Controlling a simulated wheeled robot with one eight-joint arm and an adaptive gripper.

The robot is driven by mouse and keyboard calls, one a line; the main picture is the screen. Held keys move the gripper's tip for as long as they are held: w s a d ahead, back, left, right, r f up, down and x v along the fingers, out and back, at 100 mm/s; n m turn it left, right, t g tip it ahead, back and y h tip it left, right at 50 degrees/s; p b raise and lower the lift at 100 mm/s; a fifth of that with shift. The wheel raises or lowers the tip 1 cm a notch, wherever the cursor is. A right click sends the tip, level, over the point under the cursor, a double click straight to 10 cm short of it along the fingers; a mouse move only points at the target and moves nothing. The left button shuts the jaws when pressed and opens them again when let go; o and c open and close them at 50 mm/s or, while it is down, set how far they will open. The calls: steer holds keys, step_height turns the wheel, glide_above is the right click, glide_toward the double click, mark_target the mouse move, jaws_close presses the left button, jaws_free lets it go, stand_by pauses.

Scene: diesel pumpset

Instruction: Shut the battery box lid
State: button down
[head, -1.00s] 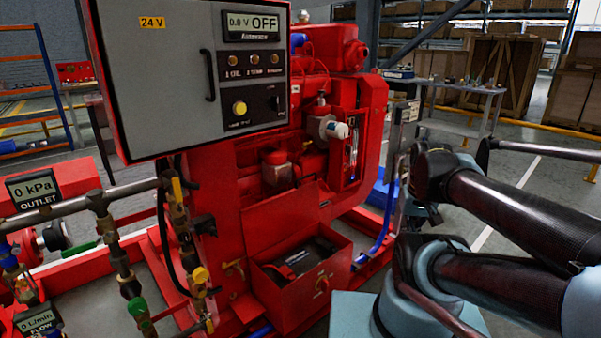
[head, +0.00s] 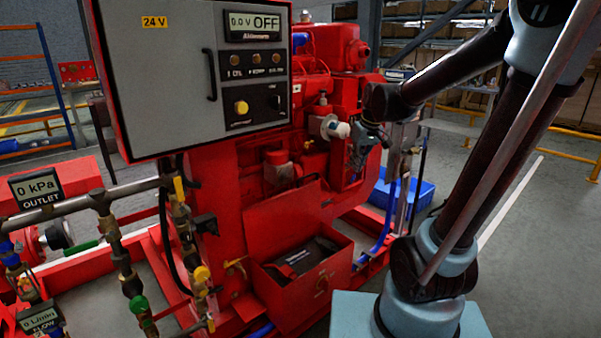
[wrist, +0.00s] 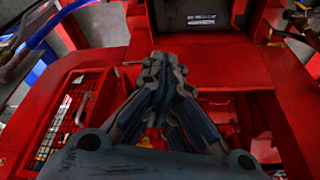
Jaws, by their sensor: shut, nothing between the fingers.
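The red battery box (head: 322,288) sits low on the front of the pumpset in the head view, with a dark battery (head: 298,259) inside. Its red lid (head: 282,214) stands open, tilted up at the back of the box. My gripper (head: 358,164) is above and to the right of the lid, beside the red engine housing, apart from the lid. In the wrist view my gripper (wrist: 163,68) is shut and empty, its fingers together. Beyond them the battery (wrist: 202,18) shows in the open box at the top; the red panel between seems to be the lid, seen from behind.
The grey control cabinet (head: 195,75) overhangs the box on the left. Pipes and valves (head: 120,250) stand to the left. A blue crate (head: 408,192) lies on the floor at the right. A red mesh guard (wrist: 72,112) is left of my fingers in the wrist view.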

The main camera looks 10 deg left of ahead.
steer(key=w+a+f+n+y, duration=0.1)
steer(key=w+a+f+n, duration=0.1)
steer(key=w+a, duration=0.65)
steer(key=w+a+f+n+y, duration=0.1)
steer(key=w+a+n, duration=0.1)
steer(key=w+a, duration=0.65)
steer(key=a+f, duration=0.5)
steer(key=f, duration=0.4)
steer(key=shift+s, duration=0.1)
